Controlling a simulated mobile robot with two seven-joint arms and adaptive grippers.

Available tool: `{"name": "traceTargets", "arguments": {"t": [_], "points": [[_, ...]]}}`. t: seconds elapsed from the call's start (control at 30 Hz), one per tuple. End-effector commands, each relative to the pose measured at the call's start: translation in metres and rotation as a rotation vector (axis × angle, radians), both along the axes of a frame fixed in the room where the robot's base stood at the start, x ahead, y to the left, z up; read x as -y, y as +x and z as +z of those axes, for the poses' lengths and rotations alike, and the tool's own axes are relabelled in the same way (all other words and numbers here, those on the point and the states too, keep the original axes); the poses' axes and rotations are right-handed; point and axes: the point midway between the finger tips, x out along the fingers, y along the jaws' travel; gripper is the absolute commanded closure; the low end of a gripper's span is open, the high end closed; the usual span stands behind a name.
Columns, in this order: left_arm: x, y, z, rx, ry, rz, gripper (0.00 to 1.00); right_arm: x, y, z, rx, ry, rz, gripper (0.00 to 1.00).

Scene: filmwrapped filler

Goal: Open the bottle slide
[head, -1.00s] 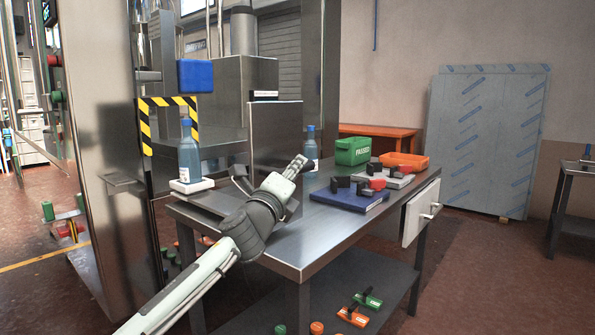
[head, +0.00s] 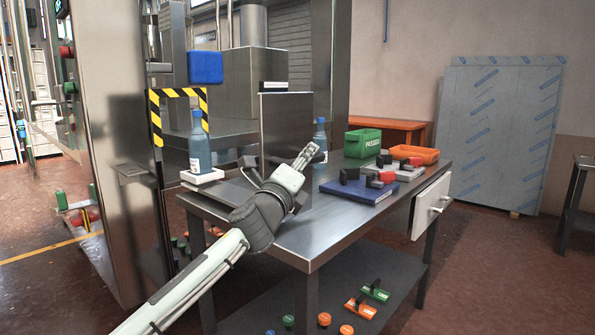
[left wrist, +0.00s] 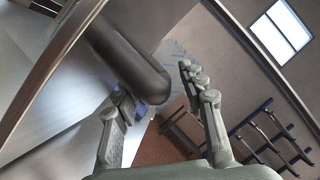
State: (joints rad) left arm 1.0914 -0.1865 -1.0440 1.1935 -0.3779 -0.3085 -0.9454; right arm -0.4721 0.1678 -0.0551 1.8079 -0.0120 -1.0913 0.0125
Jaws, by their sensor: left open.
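My left gripper (head: 282,160) is open in front of the panel. In the left wrist view, a dark rounded bar (left wrist: 128,58) lies near the open fingers (left wrist: 160,85), closer to the left one; contact is unclear.
The steel table (head: 325,232) also holds a blue case (head: 350,192), a green box (head: 362,143) and an orange tray (head: 418,154) at right. A drawer (head: 430,208) faces right. A striped black-yellow frame (head: 155,122) stands left. The table's front middle is clear.

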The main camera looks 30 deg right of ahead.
Motion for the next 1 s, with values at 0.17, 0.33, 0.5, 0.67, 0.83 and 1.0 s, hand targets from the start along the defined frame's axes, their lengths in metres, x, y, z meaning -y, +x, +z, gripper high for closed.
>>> {"name": "traceTargets", "arguments": {"t": [0.17, 0.33, 0.5, 0.67, 0.83, 1.0], "points": [[-0.020, -0.016, -0.007, -0.001, 0.001, 0.000, 0.59, 0.000, 0.002, 0.000, 0.003, 0.000, 0.000, 0.60], [-0.047, -0.041, -0.015, -0.001, 0.001, 0.000, 0.59, 0.000, 0.003, 0.001, 0.005, 0.001, 0.001, 0.60], [-0.069, -0.062, -0.021, -0.002, 0.001, 0.000, 0.59, 0.000, 0.003, 0.001, 0.005, 0.001, 0.001, 0.60], [-0.081, -0.073, -0.024, -0.002, 0.001, 0.000, 0.59, 0.000, 0.003, 0.001, 0.005, 0.001, 0.001, 0.60], [-0.084, -0.076, -0.025, -0.002, 0.001, 0.000, 0.59, 0.000, 0.003, 0.001, 0.006, 0.001, 0.001, 0.60], [-0.083, -0.076, -0.025, -0.002, 0.000, -0.001, 0.59, 0.000, 0.003, 0.001, 0.006, 0.001, 0.001, 0.60]]}}
